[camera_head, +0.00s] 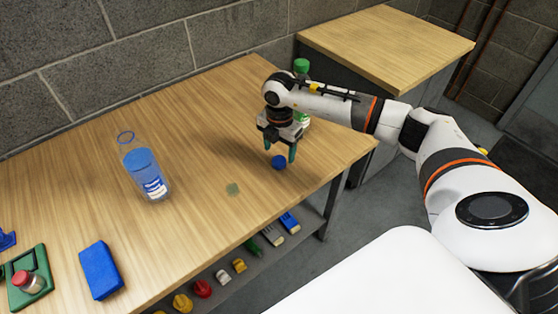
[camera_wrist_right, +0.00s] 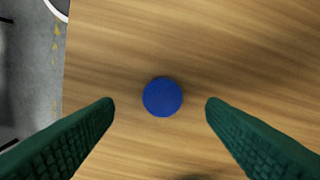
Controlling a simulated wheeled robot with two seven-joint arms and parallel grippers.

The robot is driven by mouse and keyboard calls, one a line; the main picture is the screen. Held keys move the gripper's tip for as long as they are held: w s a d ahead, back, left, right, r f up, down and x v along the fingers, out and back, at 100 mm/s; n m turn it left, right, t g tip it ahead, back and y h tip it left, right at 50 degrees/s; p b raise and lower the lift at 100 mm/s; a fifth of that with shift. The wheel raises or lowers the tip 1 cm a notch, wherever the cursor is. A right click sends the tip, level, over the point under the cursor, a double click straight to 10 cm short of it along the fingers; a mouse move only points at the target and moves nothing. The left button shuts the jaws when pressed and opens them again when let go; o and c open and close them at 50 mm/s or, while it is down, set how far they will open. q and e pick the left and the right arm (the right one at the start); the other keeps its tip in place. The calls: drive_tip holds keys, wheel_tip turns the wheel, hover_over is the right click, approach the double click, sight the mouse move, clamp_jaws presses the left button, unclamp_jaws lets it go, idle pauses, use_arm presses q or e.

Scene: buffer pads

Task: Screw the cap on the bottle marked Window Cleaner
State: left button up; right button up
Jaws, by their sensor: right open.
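A clear bottle (camera_head: 147,178) with blue liquid and a blue-white label stands upright on the left part of the wooden bench. Its mouth looks open, and the label's text is too small to read. A round blue cap (camera_head: 278,162) lies on the bench to the right, near the front edge; it also shows in the right wrist view (camera_wrist_right: 162,97). My right gripper (camera_head: 280,152) points down above the cap. In the right wrist view its green fingers (camera_wrist_right: 160,108) are open on either side of the cap, not touching it. My left gripper is not in view.
A green-capped bottle (camera_head: 301,67) stands behind my right arm. A blue block (camera_head: 100,270) and a green tray (camera_head: 18,283) with a red-capped jar (camera_head: 29,281) sit at the front left. Several items lie on a shelf below the bench.

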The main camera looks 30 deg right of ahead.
sight(279, 160)
wheel_tip(279, 160, down, 4)
drive_tip(key=shift+w, duration=0.15)
drive_tip(key=shift+c, duration=0.2)
drive_tip(key=c, duration=1)
